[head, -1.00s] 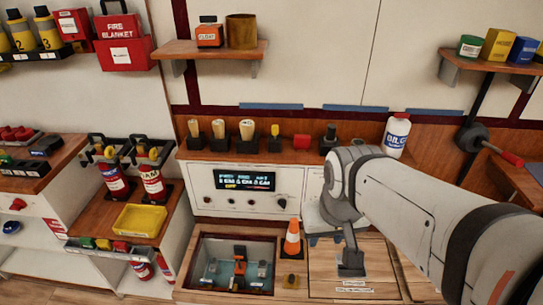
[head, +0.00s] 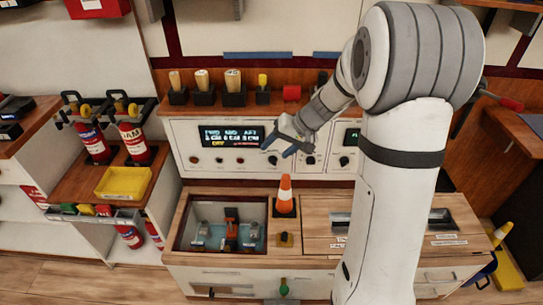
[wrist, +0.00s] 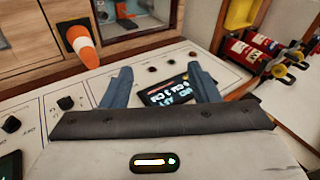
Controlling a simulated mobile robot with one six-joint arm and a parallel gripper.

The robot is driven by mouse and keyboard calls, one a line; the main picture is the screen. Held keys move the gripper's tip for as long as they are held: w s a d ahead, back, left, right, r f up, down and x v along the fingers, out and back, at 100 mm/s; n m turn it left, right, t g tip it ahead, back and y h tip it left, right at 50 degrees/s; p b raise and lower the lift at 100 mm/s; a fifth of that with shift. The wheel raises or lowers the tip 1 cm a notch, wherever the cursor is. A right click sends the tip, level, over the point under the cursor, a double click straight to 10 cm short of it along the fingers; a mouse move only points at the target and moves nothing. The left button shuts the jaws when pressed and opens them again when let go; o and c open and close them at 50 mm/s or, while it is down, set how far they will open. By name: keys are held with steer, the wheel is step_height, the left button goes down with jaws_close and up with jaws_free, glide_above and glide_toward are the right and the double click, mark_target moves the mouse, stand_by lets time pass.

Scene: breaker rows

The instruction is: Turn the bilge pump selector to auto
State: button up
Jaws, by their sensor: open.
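The white control panel (head: 178,133) carries a lit display (head: 232,136) with a line of text and a yellow word like OFF. A dark knob (head: 272,160) sits low right of this display, probably the bilge pump selector; its label and pointer are too small to read. My gripper (head: 277,148) is open and empty in front of the panel, just above this knob in the head view. In the wrist view the display (wrist: 170,92) shows between the fingers of my gripper (wrist: 159,68); that knob seems hidden behind the left finger.
Two more dark knobs, one (head: 310,160) and another (head: 343,160), sit farther right on the panel. An orange cone (head: 285,194) stands on the counter below. Wooden-handled items (head: 202,80) line the shelf above.

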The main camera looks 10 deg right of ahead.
mark_target(273, 164)
steer(key=w+d+f+m+t+y+b, duration=0.15)
steer(key=w+d+f, duration=0.25)
steer(key=w+f, duration=0.4)
steer(key=w+d+f+m+t+b, duration=0.1)
steer(key=w+d+f+t+b, duration=0.15)
steer(key=w+f, duration=0.55)
steer(key=shift+g, duration=0.4)
steer(key=a+f, duration=0.1)
steer(key=f, duration=0.1)
steer(key=w+a+f, duration=0.1)
steer(key=f, duration=0.2)
steer(key=w+a+f, duration=0.1)
steer(key=f, duration=0.1)
steer(key=shift+a+f, duration=0.35)
steer(key=shift+a, duration=0.05)
steer(key=shift+c, duration=0.4)
steer(key=shift+s, duration=0.1)
steer(key=c, duration=0.9)
steer(key=shift+b, duration=0.4)
